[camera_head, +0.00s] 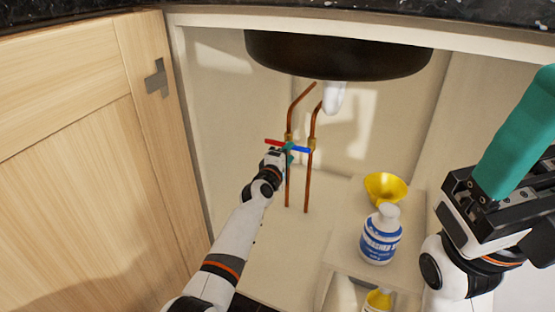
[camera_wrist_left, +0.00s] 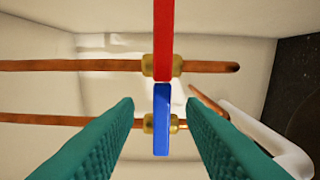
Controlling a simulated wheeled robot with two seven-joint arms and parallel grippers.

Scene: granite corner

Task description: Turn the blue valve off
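The blue valve (camera_head: 300,150) is a blue lever on a brass fitting on the right copper pipe under the sink. It shows in the left wrist view (camera_wrist_left: 161,118), lying across its pipe and between my finger tips, apart from both. The red valve (camera_head: 275,142) sits on the left pipe and lines up end to end with the blue lever; it also shows in the left wrist view (camera_wrist_left: 163,40). My left gripper (camera_head: 289,152) is open with teal fingers at the valves. My right gripper (camera_head: 513,135) is at the right, its teal finger raised; its opening cannot be made out.
A dark sink basin (camera_head: 338,55) hangs above the pipes, with a white drain pipe (camera_head: 334,97) below it. An open wooden door (camera_head: 85,160) is at left.

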